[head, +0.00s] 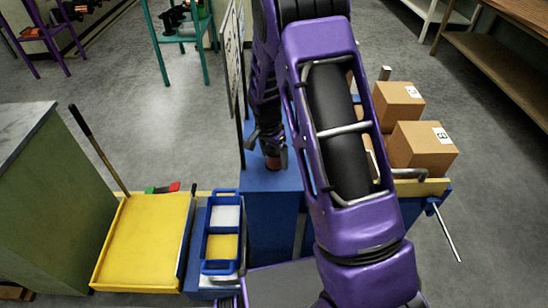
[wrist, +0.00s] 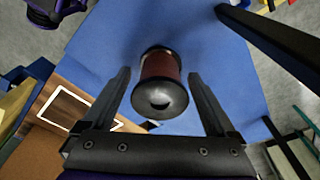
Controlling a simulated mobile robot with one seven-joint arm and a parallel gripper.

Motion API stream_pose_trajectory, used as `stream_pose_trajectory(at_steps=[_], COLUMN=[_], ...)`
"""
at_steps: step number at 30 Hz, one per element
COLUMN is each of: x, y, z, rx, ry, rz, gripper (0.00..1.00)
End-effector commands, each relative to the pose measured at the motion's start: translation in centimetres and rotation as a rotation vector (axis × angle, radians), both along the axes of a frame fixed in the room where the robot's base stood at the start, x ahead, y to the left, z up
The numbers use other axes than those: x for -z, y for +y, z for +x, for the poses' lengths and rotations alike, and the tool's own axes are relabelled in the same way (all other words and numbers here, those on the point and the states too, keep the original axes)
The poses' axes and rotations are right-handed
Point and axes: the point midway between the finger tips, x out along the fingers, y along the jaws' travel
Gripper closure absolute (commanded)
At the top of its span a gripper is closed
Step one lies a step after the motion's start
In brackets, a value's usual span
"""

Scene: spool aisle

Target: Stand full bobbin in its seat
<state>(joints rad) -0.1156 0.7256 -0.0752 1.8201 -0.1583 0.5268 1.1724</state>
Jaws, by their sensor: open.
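The bobbin (wrist: 162,70) has black flanges and a dark red winding. It is on a blue surface (wrist: 110,40), seen from above at a slant in the wrist view. My gripper (wrist: 157,76) is open, with one finger on each side of the bobbin and a visible gap on both sides. In the head view my gripper (head: 265,140) is low over the blue stand, and a small reddish part of the bobbin (head: 273,160) shows below it. My arm hides much of the area to the right. I cannot make out the bobbin's seat in either view.
A black bar (wrist: 275,45) crosses the wrist view's upper right. A brown board with a white outline (wrist: 70,106) lies left of the gripper. In the head view, a yellow panel (head: 145,240) and blue tray (head: 222,268) are left; cardboard boxes (head: 420,147) are right.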

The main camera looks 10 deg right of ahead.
Motion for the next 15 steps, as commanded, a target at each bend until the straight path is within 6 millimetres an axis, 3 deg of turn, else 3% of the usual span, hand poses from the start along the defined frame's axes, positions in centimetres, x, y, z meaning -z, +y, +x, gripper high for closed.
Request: stream_pose_trajectory(at_steps=[6,15], x=[0.03,0.01], y=[-0.01,-0.01], z=[0.03,0.03], rx=[0.0,0.0], ry=[-0.001,-0.001], rz=[0.001,0.001], gripper=[0.08,0.62])
